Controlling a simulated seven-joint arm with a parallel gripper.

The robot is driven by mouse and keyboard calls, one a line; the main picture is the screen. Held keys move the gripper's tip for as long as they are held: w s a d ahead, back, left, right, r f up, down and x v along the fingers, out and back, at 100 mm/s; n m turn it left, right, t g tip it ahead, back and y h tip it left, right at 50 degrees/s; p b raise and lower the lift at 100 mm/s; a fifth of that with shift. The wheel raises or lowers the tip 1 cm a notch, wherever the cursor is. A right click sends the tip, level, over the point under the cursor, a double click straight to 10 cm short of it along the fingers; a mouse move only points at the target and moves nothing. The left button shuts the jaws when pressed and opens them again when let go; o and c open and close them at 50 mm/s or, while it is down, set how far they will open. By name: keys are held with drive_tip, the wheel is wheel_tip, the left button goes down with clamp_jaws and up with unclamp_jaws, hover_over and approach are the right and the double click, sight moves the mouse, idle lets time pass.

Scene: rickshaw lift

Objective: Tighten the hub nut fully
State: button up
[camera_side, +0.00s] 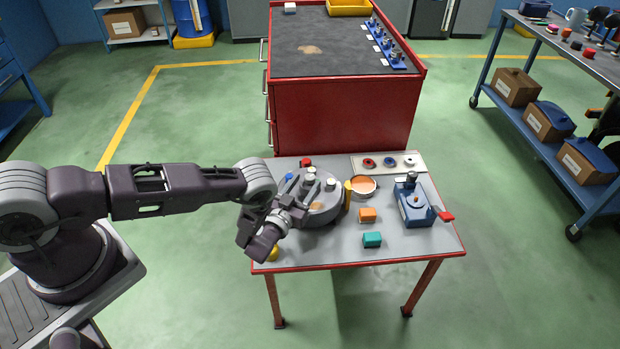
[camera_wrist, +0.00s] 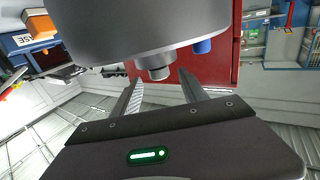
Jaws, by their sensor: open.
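A round grey hub (camera_side: 322,209) sits on the left part of the small table, with short metal posts on top. In the wrist view the hub (camera_wrist: 140,25) fills the top of the picture, and a small metal nut-like stub (camera_wrist: 158,70) sticks out of it. I cannot tell for sure that this stub is the hub nut. My gripper (camera_wrist: 160,92) is open, its two fingers apart on either side of the stub's line and with nothing between them. In the side view my gripper (camera_side: 292,190) is at the hub's left side, partly hiding it.
On the table (camera_side: 330,257) are an orange block (camera_side: 367,215), a teal block (camera_side: 372,240), an orange-filled bowl (camera_side: 362,187), a blue vise-like device (camera_side: 413,207) with a red handle, and a tray of rings (camera_side: 374,168). A red cabinet (camera_side: 335,115) stands behind. The table's front right is clear.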

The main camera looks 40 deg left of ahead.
sight(310, 181)
drive_tip(key=shift+x, duration=1.95)
clamp_jaws()
drive_tip(key=n+g+y, duration=0.1)
drive_tip(key=n+y, duration=0.1)
drive_tip(key=y, duration=0.1)
drive_tip(key=shift+d+n+y, duration=0.15)
drive_tip(key=shift+n+y, duration=0.25)
drive_tip(key=shift+n+g+y, duration=1)
drive_tip(key=shift+g+y, duration=0.1)
drive_tip(key=shift+y, duration=0.3)
unclamp_jaws()
